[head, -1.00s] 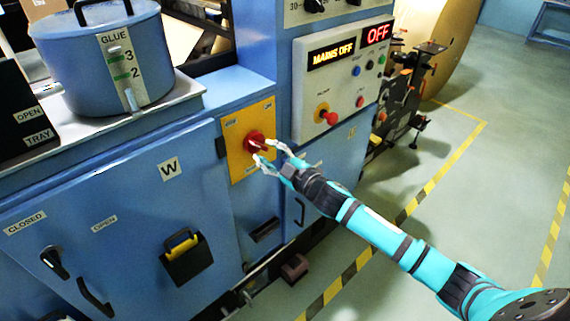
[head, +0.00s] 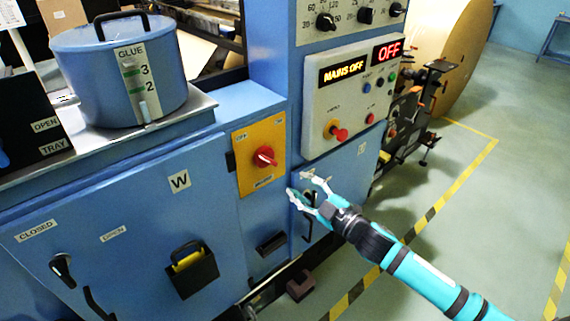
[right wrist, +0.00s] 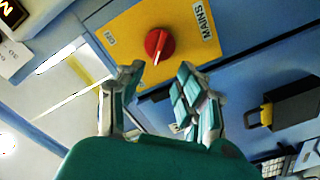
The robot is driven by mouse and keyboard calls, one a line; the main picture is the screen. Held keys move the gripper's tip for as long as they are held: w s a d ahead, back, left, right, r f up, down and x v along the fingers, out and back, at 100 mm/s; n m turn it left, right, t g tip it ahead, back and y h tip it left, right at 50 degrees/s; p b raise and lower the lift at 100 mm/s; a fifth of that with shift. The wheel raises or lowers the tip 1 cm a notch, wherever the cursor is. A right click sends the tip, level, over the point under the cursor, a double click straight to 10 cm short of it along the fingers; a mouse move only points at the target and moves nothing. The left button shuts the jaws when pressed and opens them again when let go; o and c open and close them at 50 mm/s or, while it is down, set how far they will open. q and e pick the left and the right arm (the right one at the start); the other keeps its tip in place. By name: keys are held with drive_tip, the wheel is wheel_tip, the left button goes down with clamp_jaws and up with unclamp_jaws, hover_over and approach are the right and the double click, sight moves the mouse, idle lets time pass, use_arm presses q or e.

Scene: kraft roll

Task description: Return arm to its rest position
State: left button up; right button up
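My right gripper (head: 306,188) is open and empty, in front of the blue cabinet, below and right of the red mains knob (head: 265,157). The knob sits on a yellow plate (head: 245,178). In the right wrist view the knob (right wrist: 159,45) shows beyond the open fingers (right wrist: 155,95), with a gap between. The plate there reads MAINS. My right arm (head: 420,278) reaches in from the lower right. The display (head: 344,72) reads MAINS OFF and another (head: 388,50) reads OFF. My left gripper is not in view.
A blue glue pot (head: 120,72) stands on the counter at left. A control panel (head: 350,105) with a red button juts out above my right gripper. A black holder (head: 192,270) hangs on the door marked W. Open floor (head: 500,200) with striped tape lies to the right.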

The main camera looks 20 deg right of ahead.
drive_tip(key=s+d+f+m+g+h, duration=0.1)
drive_tip(key=d+f+m+g+h, duration=0.15)
drive_tip(key=f, duration=0.75)
drive_tip(key=s+d+f+m+g+h, duration=0.1)
drive_tip(key=d+f+m+h, duration=0.15)
drive_tip(key=f, duration=0.65)
drive_tip(key=s+d+f+m+g+h, duration=0.1)
drive_tip(key=s+f+g, duration=0.1)
drive_tip(key=s+f, duration=0.5)
drive_tip(key=s+d+f+m+g, duration=0.1)
drive_tip(key=s+d+f, duration=0.1)
drive_tip(key=f, duration=0.8)
drive_tip(key=s+a+f+m+g, duration=0.25)
drive_tip(key=s+f+g, duration=0.35)
drive_tip(key=s+f, duration=1.15)
drive_tip(key=s+a+f+g, duration=0.1)
drive_tip(key=s+a+f, duration=0.1)
drive_tip(key=s, duration=0.8)
drive_tip(key=s+a+f+m+g, duration=0.1)
drive_tip(key=s+a, duration=0.3)
drive_tip(key=s, duration=0.6)
drive_tip(key=shift+s+a+f+g, duration=0.15)
drive_tip(key=shift+s+f+g, duration=0.05)
drive_tip(key=shift+f+g, duration=0.6)
